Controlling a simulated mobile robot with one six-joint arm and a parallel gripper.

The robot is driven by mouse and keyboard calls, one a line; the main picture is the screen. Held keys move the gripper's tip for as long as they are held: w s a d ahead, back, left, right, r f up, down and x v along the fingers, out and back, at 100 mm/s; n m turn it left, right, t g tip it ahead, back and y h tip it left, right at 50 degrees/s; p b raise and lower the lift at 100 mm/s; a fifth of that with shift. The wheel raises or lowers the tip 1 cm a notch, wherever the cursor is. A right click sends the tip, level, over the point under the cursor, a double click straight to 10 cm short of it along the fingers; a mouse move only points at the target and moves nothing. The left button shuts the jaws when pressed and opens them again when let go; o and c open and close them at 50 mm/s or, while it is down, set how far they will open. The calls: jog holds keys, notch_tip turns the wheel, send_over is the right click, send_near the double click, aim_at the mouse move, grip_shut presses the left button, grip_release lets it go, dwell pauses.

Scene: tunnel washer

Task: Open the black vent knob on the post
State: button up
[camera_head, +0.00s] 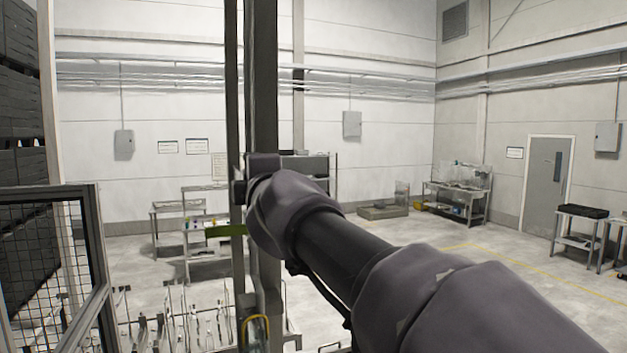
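A tall dark post (264,80) with a thinner upright beside it stands left of the middle in the head view. My arm reaches from the lower right up to this post. Its dark wrist end lies in front of the post at mid height. Small dark parts (239,190) show at the post's left side by the wrist; I cannot tell whether they belong to my gripper or to the post. My fingertips are not clearly visible, so open or shut cannot be told. I cannot make out the black vent knob; the wrist covers that stretch of post.
A mesh-panel frame (97,235) stands at the left, with several upright metal pieces below. Open floor lies right, before a workbench (460,207) and a door (540,180).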

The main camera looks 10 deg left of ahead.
jog(key=shift+r, duration=0.3)
jog(key=o, duration=1.1)
jog(key=shift+o, duration=1.3)
jog(key=shift+w+f, duration=0.1)
jog(key=shift+w, duration=0.1)
jog(key=shift+w+f, duration=0.15)
jog(key=shift+w, duration=0.05)
jog(key=shift+s, duration=0.1)
jog(key=shift+s, duration=0.15)
